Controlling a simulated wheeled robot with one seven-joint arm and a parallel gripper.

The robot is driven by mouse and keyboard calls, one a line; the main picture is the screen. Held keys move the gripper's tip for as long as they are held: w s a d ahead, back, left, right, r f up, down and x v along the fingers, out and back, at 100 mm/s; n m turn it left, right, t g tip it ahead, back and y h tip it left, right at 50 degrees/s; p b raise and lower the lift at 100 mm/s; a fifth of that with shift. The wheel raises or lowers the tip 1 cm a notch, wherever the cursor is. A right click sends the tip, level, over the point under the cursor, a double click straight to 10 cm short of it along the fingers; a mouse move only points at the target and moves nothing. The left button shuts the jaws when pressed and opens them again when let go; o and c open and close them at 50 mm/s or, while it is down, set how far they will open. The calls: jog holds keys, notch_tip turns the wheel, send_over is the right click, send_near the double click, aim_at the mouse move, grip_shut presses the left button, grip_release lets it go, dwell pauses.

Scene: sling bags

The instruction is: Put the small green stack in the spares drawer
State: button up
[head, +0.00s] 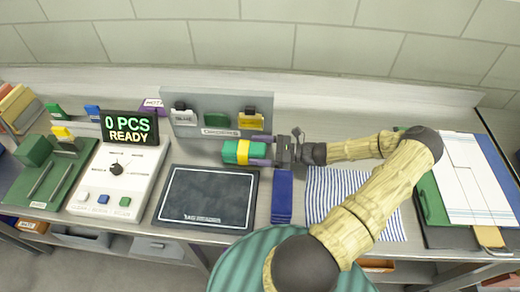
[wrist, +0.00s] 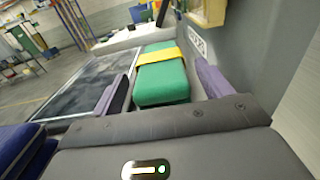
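In the wrist view my gripper (wrist: 162,72) is open, with a visible gap between each finger and the stack. Drawer fronts show under the bench, one grey with a white label (head: 157,246); I cannot read which is the spares drawer.
The grey panel (head: 175,103) stands close behind the stack. The dark pad (head: 206,197) lies in front, a blue stack (head: 282,196) and striped cloth (head: 335,183) to the right. A white console (head: 115,190) and green tray (head: 25,195) are left; a clipboard (head: 470,185) is far right.

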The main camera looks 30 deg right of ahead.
jog(key=shift+d+r, duration=0.1)
jog(key=b+v, duration=0.3)
jog(key=v, duration=0.9)
jog(key=shift+r, duration=0.1)
jog(key=shift+c, duration=0.2)
